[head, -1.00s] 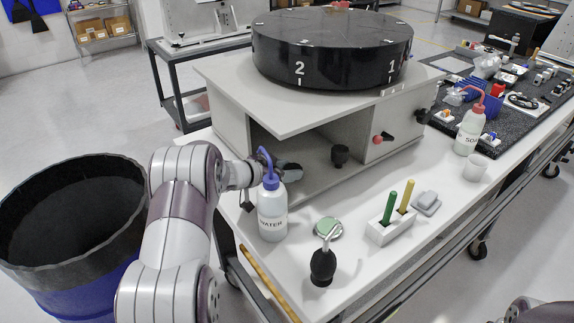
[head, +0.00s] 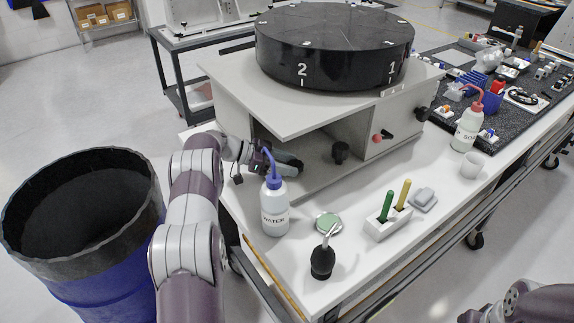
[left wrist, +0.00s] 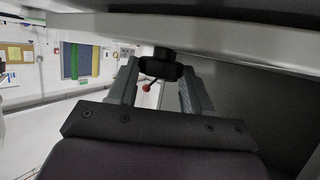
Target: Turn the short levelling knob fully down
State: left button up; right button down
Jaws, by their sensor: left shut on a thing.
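The grey mirror fixture (head: 290,112) stands on the white bench under a black disc (head: 335,50). A black knob (head: 340,152) shows below its top plate, and another (head: 422,114) at the right corner. My left gripper (head: 289,163) is under the plate's left part, partly behind the water bottle. In the left wrist view a black knob (left wrist: 161,70) hangs on a short stem between the fingertips of my left gripper (left wrist: 160,78), which is shut on it. The head view hides this grip. My right gripper is not in view.
The water bottle (head: 274,208) stands close in front of my left gripper. A red-ended lever (head: 377,138) is on the fixture's front. A blower (head: 322,260), green tin (head: 328,222) and pen holder (head: 388,224) stand nearer the bench edge.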

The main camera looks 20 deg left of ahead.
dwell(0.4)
pick_arm(q)
jog(key=o, duration=1)
jog(key=shift+o, duration=0.2)
jog(key=b+v, duration=0.1)
jog(key=v, duration=1.1)
jog(key=shift+s+a+b, duration=0.15)
jog(key=shift+a+b, duration=0.2)
jog(key=shift+r, duration=0.1)
